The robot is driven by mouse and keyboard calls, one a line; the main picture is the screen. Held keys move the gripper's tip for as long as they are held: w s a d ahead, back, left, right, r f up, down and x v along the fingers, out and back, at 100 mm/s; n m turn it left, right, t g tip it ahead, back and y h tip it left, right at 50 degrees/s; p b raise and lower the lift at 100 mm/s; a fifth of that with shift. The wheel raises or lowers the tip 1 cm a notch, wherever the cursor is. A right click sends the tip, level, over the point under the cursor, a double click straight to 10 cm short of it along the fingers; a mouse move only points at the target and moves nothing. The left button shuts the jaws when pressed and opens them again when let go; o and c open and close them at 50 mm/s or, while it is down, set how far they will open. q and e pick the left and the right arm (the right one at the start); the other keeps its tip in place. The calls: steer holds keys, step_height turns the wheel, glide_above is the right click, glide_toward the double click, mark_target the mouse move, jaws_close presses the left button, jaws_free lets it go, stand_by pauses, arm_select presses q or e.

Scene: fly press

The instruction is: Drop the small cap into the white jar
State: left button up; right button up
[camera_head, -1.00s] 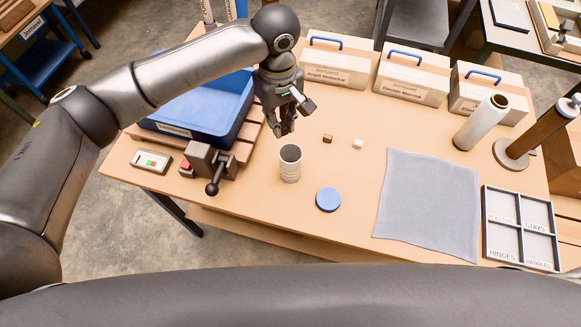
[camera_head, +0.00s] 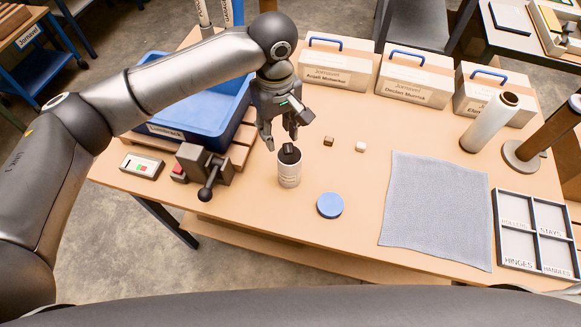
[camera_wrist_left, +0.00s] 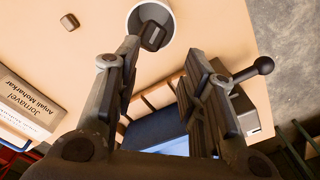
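The white jar (camera_head: 289,173) stands upright and open on the table; its mouth also shows at the top of the left wrist view (camera_wrist_left: 134,24). A small dark piece (camera_head: 289,154), which looks like the small cap, shows at the jar's mouth. In the left wrist view this dark piece (camera_wrist_left: 152,36) lies over the opening, beside one fingertip; I cannot tell whether it touches the finger or the jar wall. My left gripper (camera_head: 280,140) is just above the jar, its fingers spread with a clear gap between them. My right gripper is not in view.
A blue round lid (camera_head: 329,205) lies near the jar. A brown block (camera_head: 328,141) and a white block (camera_head: 361,147) lie to its right. A grey cloth (camera_head: 437,210) covers the table's right part.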

arm_select(q)
step_height(320, 180, up, 12)
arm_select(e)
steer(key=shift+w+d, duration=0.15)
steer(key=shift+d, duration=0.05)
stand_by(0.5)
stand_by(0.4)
